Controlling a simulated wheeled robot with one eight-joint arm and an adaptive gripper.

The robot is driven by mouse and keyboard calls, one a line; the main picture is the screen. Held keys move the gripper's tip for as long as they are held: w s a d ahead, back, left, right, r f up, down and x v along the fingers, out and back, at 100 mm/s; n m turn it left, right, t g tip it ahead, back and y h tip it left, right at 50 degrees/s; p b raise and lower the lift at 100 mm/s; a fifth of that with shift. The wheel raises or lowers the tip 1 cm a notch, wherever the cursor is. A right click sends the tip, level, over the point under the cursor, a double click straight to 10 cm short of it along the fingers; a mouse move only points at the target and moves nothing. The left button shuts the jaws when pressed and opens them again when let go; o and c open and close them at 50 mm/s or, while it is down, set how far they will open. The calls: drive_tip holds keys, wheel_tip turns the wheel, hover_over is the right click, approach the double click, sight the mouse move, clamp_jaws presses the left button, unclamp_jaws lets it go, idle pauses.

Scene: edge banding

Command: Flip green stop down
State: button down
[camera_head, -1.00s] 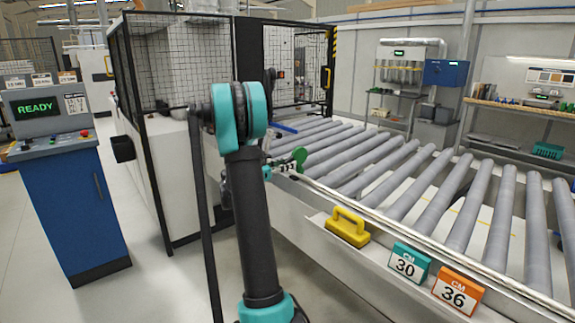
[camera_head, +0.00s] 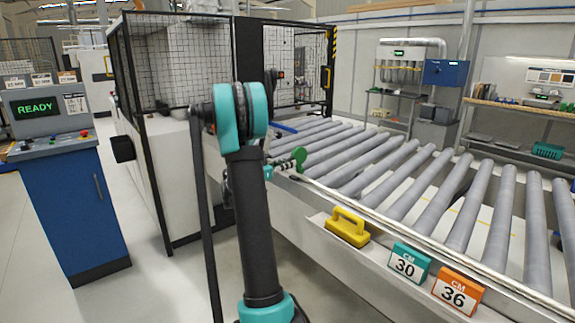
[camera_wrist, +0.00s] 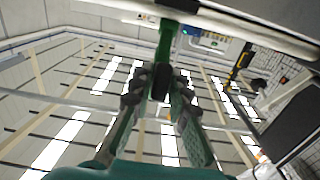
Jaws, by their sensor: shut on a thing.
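The green stop shows its round green end (camera_head: 299,155) at the near edge of the roller conveyor, just right of my arm. In the wrist view a green bar of the stop (camera_wrist: 174,38) comes down from the top between the fingertips. My gripper (camera_wrist: 160,82) has both fingers closed in around its lower end, shut on it. In the head view my arm hides most of the gripper, so the exact contact is clear only from the wrist view.
The grey rollers (camera_head: 390,165) are empty. A yellow handled block (camera_head: 348,228) and signs reading 30 (camera_head: 406,265) and 36 (camera_head: 455,293) sit along the near rail. A caged machine (camera_head: 170,150) stands behind my arm. A blue console (camera_head: 68,200) reads READY.

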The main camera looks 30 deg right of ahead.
sight(293, 155)
drive_tip(key=shift+r, duration=0.1)
drive_tip(key=shift+d+r+y, duration=0.8)
drive_tip(key=shift+y, duration=0.6)
drive_tip(key=d+y, duration=0.1)
drive_tip(key=r+y, duration=0.1)
drive_tip(key=shift+w+d+y, duration=0.1)
drive_tip(key=shift+d+y, duration=0.3)
drive_tip(key=d+y, duration=0.2)
drive_tip(key=shift+w+r+g+y, duration=0.1)
drive_tip(key=shift+r+g+y, duration=0.2)
drive_tip(key=d+y, duration=0.2)
drive_tip(key=shift+w+r+y, duration=0.1)
drive_tip(key=shift+y, duration=0.3)
drive_tip(key=d+f+g+y, duration=0.1)
drive_tip(key=d+f+y, duration=0.3)
drive_tip(key=d+y, duration=0.3)
drive_tip(key=shift+w+f+y, duration=0.15)
drive_tip(key=shift+w+y, duration=0.15)
drive_tip(key=shift+y, duration=1.7)
drive_tip(key=shift+f, duration=0.1)
